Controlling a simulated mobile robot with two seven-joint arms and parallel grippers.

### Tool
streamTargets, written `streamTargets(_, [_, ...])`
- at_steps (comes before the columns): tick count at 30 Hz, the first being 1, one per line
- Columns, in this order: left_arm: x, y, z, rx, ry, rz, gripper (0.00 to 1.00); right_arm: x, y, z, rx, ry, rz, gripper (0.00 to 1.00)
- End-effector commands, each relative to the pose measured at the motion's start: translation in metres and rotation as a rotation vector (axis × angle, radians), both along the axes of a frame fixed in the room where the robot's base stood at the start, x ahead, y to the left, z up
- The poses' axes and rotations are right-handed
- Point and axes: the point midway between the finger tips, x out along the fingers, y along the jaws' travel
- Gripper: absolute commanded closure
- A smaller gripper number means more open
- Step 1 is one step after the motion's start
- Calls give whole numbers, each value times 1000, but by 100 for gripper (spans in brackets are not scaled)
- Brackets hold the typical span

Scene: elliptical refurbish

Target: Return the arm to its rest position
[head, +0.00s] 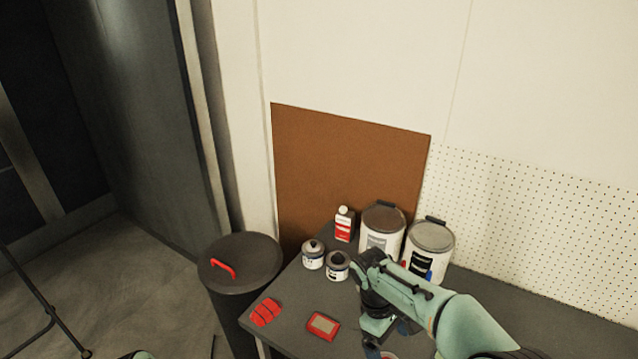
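My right arm comes in from the lower right over the dark table (290,290) and bends down at the wrist. My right gripper (376,350) points down at the bottom edge of the head view, over the front part of the table. Its fingertips are mostly cut off, so I cannot tell whether it is open or holds anything. A small pale and reddish thing (389,355) shows beside it, too cut off to identify. My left gripper is not in view.
Two large paint cans (381,231) (431,246), a red-and-white bottle (344,224) and two small tins (313,256) (337,267) stand behind my wrist. A red pad (266,312) and red device (323,326) lie in front. A lidded bin (240,265) stands left of the table.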

Motion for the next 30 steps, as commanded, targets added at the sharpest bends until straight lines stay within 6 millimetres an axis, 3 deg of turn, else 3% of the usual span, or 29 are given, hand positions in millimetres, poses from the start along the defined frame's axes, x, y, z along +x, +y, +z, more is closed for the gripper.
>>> streamTargets(1, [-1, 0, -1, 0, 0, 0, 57, -7, 1, -40, 36, 28, -22, 0])
streamTargets(5, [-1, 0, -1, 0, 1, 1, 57, -24, 10, -114, 147, 36, -104, 0])
streamTargets(8, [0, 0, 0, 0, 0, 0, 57, -50, 18, -174, 241, 44, -213, 0])
streamTargets(12, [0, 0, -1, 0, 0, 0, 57, -102, 29, -250, 362, 42, -442, 0])
streamTargets(15, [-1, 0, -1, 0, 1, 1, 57, -143, 35, -290, 416, 27, -640, 0])
streamTargets(19, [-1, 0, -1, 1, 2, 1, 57, -194, 37, -321, 432, -7, -891, 0])
streamTargets(25, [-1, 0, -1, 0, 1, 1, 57, -257, 29, -337, 379, -75, -1193, 0])
streamTargets(26, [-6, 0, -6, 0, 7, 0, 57, -264, 28, -343, 370, -80, -1215, 0])
streamTargets(27, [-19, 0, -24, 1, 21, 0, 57, -273, 28, -361, 367, -73, -1206, 0])
streamTargets(30, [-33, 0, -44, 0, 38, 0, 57, -285, 29, -380, 359, -60, -1204, 0])
